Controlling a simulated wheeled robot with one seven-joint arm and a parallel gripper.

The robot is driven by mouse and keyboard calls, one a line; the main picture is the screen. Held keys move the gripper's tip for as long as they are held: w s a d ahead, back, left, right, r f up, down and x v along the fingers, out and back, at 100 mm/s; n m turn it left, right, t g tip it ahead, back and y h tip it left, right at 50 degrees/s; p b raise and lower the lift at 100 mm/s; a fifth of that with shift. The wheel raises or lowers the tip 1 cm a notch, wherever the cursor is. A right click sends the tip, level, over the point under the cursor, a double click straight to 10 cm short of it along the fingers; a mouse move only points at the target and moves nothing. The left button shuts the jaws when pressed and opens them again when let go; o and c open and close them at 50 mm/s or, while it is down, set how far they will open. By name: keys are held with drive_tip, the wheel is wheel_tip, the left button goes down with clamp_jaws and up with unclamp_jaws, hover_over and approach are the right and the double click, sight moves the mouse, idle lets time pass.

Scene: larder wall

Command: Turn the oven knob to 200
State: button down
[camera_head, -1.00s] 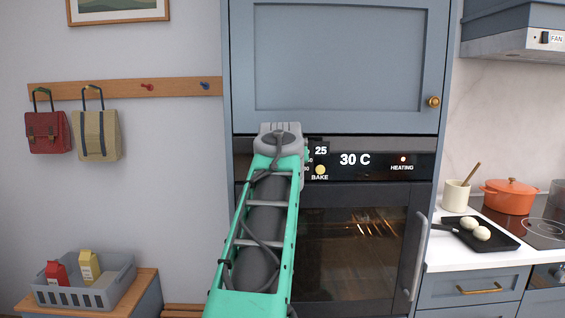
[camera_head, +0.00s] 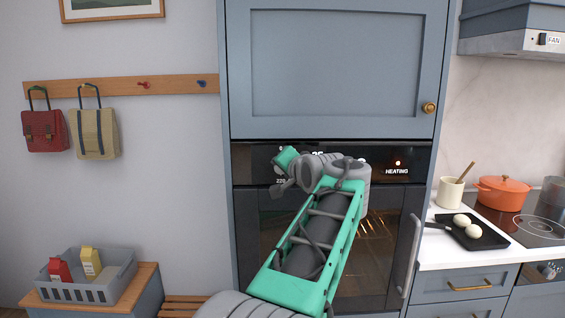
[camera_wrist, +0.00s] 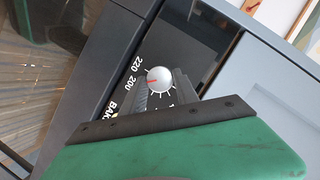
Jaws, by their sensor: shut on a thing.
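The oven knob (camera_wrist: 160,76) is a round, pale silver dial with a red pointer line, seen in the wrist view. Its pointer lies to the left and slightly down, roughly toward the printed 200 (camera_wrist: 131,87); 220 is just above that. My gripper (camera_wrist: 161,90) has its dark fingers on either side of the knob, shut on it. In the head view my gripper (camera_head: 281,188) is at the oven control panel (camera_head: 250,165), and my arm hides the knob and most of the display. The HEATING lamp (camera_head: 398,163) is lit.
The oven door (camera_head: 265,245) is closed below the panel, with its handle (camera_head: 413,257) at the right. A closed blue cupboard (camera_head: 345,65) is above. The counter at right holds a black pan (camera_head: 485,238) and an orange pot (camera_head: 502,191).

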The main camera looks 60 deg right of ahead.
drive_tip(key=shift+s+d+r+m+t+p, duration=0.15)
drive_tip(key=shift+m+t+p, duration=0.35)
drive_tip(key=shift+m, duration=0.4)
drive_tip(key=c, duration=1.2)
unclamp_jaws()
drive_tip(key=shift+o, duration=1.4)
drive_tip(key=shift+f, duration=0.2)
drive_tip(key=b+v, duration=0.1)
drive_tip(key=v, duration=0.6)
drive_tip(key=shift+s+a, duration=0.2)
drive_tip(key=shift+a, duration=0.15)
